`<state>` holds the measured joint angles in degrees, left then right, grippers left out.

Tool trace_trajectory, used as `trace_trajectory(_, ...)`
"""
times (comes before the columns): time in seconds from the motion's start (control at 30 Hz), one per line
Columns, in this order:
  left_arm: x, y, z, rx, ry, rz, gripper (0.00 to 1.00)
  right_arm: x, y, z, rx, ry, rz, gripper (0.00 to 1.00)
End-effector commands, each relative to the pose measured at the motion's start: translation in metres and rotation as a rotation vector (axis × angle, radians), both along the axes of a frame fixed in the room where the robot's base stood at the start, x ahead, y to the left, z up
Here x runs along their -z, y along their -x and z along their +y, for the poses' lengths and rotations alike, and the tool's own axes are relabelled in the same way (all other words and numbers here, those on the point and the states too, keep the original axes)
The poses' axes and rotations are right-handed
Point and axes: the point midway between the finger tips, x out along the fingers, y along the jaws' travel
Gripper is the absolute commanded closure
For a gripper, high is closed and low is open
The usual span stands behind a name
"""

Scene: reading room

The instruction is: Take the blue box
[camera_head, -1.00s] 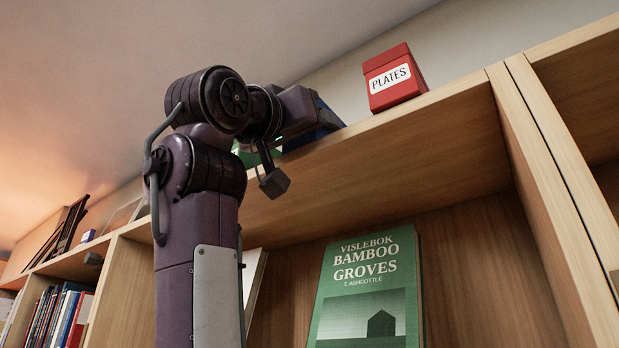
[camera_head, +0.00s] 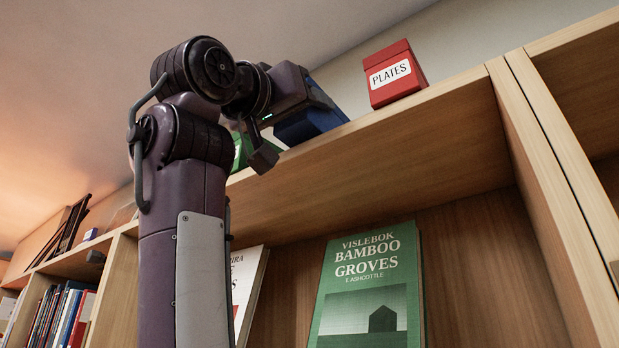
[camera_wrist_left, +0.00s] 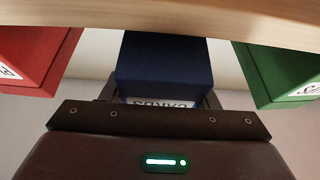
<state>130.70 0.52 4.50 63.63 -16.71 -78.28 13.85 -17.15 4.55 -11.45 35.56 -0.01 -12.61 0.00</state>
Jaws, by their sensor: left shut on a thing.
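The blue box (camera_head: 312,122) is at the top front edge of the bookcase, left of the red box, in the head view. My left gripper (camera_head: 308,92) is shut on it; its fingers are mostly hidden there. In the left wrist view the blue box (camera_wrist_left: 165,62) sits between the fingers of my left gripper (camera_wrist_left: 160,97), with a white label partly showing upside down. I cannot tell whether the box touches the shelf top. My right gripper is in neither view.
A red box (camera_head: 394,75) labelled PLATES stands to the right on the bookcase top (camera_head: 450,92). A green box (camera_head: 242,150) is partly hidden behind my left arm. A green book (camera_head: 370,285) and a white book (camera_head: 247,290) stand in the compartment below.

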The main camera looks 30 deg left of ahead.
Motion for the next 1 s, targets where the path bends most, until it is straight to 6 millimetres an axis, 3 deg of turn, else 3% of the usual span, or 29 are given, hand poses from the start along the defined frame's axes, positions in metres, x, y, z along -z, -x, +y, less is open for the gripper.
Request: trace_trajectory(1.0, 0.0, 0.083, 0.006, 0.001, 0.0, -0.003, 0.68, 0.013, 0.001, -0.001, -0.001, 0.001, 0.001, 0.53)
